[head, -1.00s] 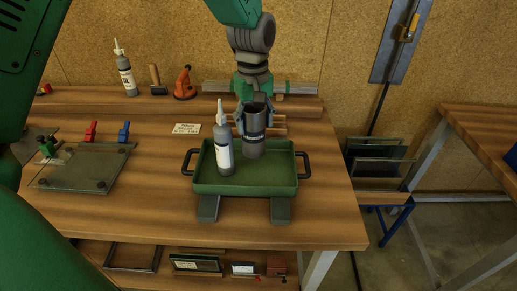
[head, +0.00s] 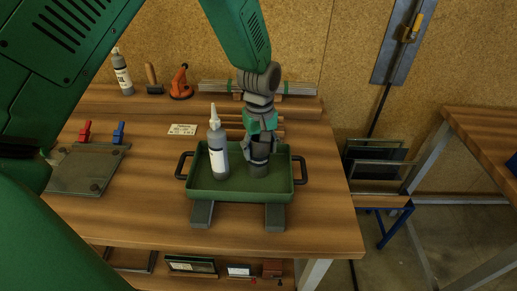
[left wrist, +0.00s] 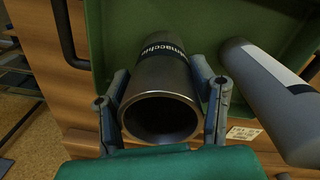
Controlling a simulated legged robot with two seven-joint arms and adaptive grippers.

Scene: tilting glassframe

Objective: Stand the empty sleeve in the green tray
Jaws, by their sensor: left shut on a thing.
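The sleeve (head: 258,169) is a dark grey hollow cylinder with a black lettered band. My left gripper (head: 260,150) is shut on it from above and hides its upper part in the head view. The sleeve is inside the right half of the green tray (head: 235,197), roughly upright, with its lower end at or close to the tray floor; contact cannot be told. In the left wrist view the sleeve (left wrist: 160,88) shows its open, empty mouth between the two fingers of my left gripper (left wrist: 162,125). My right gripper is not in view.
A grey bottle with a white label (head: 217,155) stands in the tray, left of the sleeve and close to it. The tray has black side handles. A glass plate (head: 85,170) with red and blue clamps lies at left.

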